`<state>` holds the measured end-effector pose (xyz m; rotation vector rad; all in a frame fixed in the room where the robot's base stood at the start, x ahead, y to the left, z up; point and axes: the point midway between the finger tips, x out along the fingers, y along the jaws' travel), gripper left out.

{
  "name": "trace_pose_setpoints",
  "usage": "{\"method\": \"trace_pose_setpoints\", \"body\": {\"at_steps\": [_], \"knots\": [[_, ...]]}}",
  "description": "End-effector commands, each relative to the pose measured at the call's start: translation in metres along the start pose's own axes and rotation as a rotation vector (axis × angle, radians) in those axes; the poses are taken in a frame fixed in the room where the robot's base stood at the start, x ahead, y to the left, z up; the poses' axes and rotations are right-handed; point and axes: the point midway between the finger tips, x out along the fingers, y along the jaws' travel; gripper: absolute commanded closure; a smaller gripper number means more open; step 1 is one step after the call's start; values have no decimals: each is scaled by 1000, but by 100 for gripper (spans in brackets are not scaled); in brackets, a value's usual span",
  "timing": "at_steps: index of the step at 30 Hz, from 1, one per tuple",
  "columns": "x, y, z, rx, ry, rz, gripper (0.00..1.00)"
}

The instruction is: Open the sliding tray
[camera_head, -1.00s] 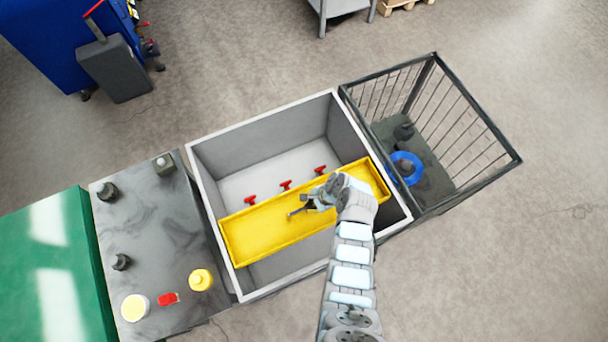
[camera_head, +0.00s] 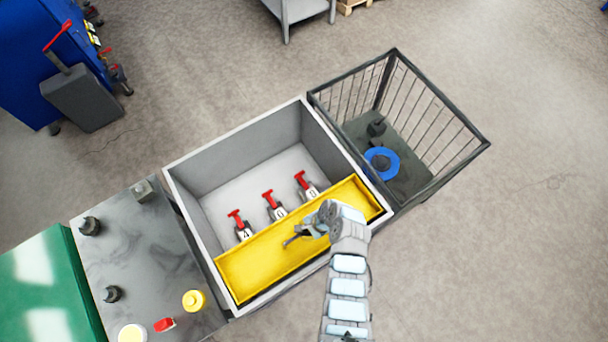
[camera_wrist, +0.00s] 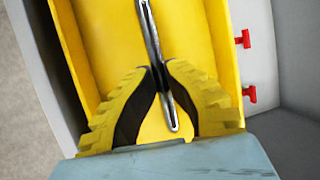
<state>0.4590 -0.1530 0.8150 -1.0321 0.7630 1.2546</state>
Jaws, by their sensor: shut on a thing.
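The yellow sliding tray (camera_head: 248,276) lies across the front part of the grey box (camera_head: 232,165), along its near wall. It is empty apart from a slim metal handle bar, which shows in the wrist view (camera_wrist: 152,32). My gripper (camera_head: 292,240) is at the tray's middle; in the wrist view its fingers (camera_wrist: 162,76) are shut on this bar.
A wire basket (camera_head: 440,105) at the right holds a blue ring (camera_head: 382,161) and a dark object. A dark worktop (camera_head: 140,240) at the left bears black knobs, a yellow item (camera_head: 194,300) and a red item (camera_head: 164,324).

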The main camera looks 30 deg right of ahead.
Motion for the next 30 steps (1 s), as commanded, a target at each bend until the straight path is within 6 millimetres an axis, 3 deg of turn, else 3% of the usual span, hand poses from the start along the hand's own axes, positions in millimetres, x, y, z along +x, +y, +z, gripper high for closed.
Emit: {"method": "trace_pose_setpoints", "body": {"at_steps": [1,3,5,19,30], "knots": [[2,4,0,3,0,7,100],[2,4,0,3,0,7,75],[2,4,0,3,-1,6,57],[-6,1,0,1,0,1,57],[-50,0,-2,1,3,-2,57]]}}
